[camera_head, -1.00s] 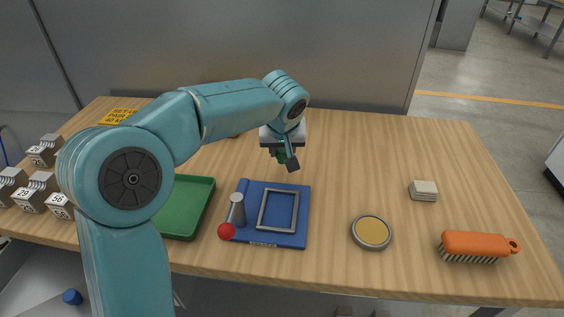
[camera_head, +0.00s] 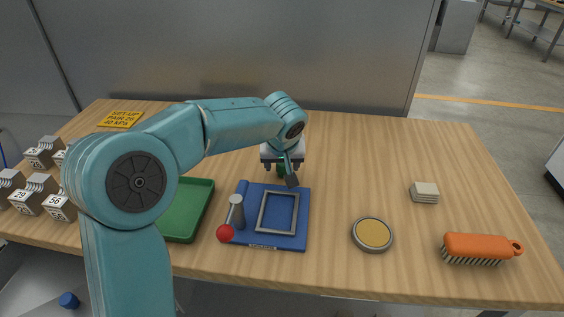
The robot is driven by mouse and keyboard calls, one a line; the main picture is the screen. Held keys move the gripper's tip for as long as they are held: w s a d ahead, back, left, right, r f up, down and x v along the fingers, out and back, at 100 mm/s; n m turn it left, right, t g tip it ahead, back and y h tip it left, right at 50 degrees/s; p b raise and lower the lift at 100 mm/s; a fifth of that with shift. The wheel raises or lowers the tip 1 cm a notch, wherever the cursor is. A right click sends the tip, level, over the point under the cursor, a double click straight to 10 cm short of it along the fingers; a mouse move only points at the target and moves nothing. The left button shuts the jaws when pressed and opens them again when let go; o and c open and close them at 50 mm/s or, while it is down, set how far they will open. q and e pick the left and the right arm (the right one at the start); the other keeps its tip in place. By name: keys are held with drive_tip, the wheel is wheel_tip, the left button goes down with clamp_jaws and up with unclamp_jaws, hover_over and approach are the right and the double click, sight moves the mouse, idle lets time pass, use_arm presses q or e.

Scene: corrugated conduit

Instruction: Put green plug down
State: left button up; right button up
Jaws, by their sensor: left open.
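The green plug (camera_head: 281,170) shows as a small green patch under my left gripper (camera_head: 284,178), just behind the back edge of the blue fixture. My left gripper points down and its jaws are open around or beside the plug; the dark finger in front hides part of it. Whether the plug touches the table is hard to tell. My right gripper is not in view.
The blue fixture (camera_head: 243,215) has a grey frame and a red-knobbed lever (camera_head: 226,233). A green tray (camera_head: 190,210) and several numbered grey blocks (camera_head: 60,205) are left. A round tin (camera_head: 372,234), pale pads (camera_head: 425,192) and an orange brush (camera_head: 480,247) are right.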

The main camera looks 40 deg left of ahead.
use_arm(q)
drive_tip(key=shift+r, duration=0.35)
drive_tip(key=p+v, duration=0.1)
drive_tip(key=v, duration=1)
drive_tip(key=shift+o, duration=0.6)
drive_tip(key=shift+g, duration=0.4)
drive_tip(key=r+p, duration=0.4)
drive_tip(key=shift+d+r, duration=0.25)
drive_tip(key=shift+r, duration=0.1)
drive_tip(key=x, duration=1.1)
drive_tip(key=b+x, duration=0.1)
drive_tip(key=x, duration=0.4)
drive_tip(key=shift+d+f, duration=0.3)
drive_tip(key=shift+f, duration=0.1)
drive_tip(key=shift+r, duration=0.1)
drive_tip(key=c, duration=1.2)
clamp_jaws()
